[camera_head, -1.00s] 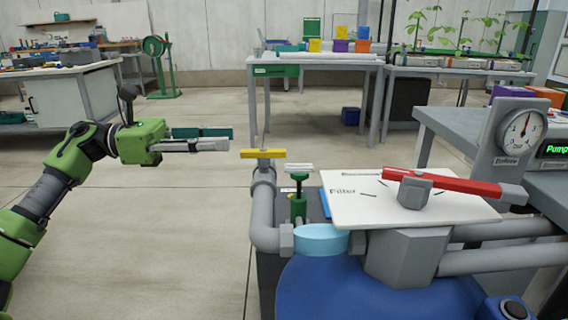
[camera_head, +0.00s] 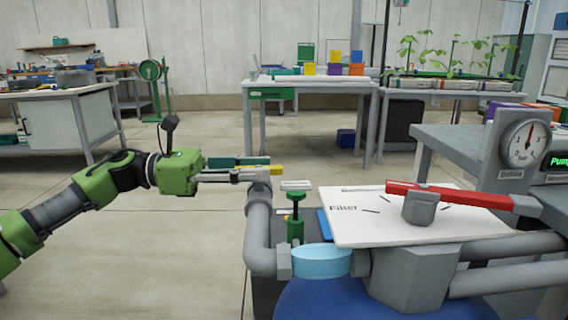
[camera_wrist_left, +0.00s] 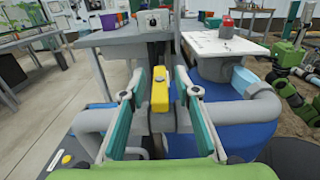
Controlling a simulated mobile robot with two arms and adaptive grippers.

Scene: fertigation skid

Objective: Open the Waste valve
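A yellow valve handle (camera_head: 277,170) sits on top of the upright grey pipe at the left of the skid. No Waste label can be read near it. My left gripper (camera_head: 258,168) reaches in from the left at the handle's height. In the left wrist view the yellow handle (camera_wrist_left: 160,91) lies between the two open fingers (camera_wrist_left: 161,92), with a gap on both sides. In the head view the fingers hide part of the handle. My right gripper is not seen.
A green valve (camera_head: 296,222) with a pale tag stands just right of the pipe. A white Filter board (camera_head: 370,228) with a red lever (camera_head: 445,194) is further right, beside a gauge (camera_head: 526,143). The floor to the left is clear.

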